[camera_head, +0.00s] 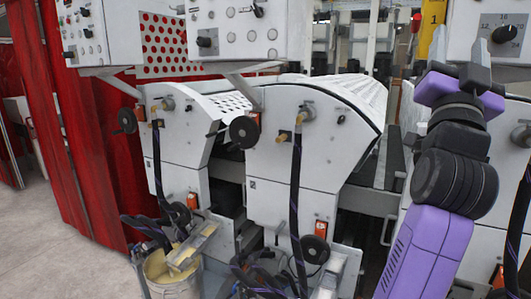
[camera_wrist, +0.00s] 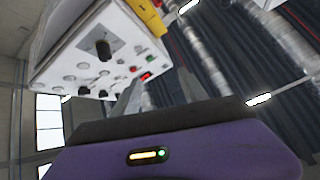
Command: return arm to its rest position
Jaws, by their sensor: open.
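My purple and black arm (camera_head: 430,240) rises along the right side of the head view, in front of the white machine. The wrist camera looks upward at a white control box (camera_wrist: 105,50) with a dark knob and at the ceiling.
White roller coater units (camera_head: 305,150) fill the middle, with hoses and valves in front. A bucket (camera_head: 172,275) stands at the lower left of them. Red curtains (camera_head: 75,130) hang at the left. A control panel (camera_head: 495,35) is close by the arm's top. Grey floor (camera_head: 40,240) is free at left.

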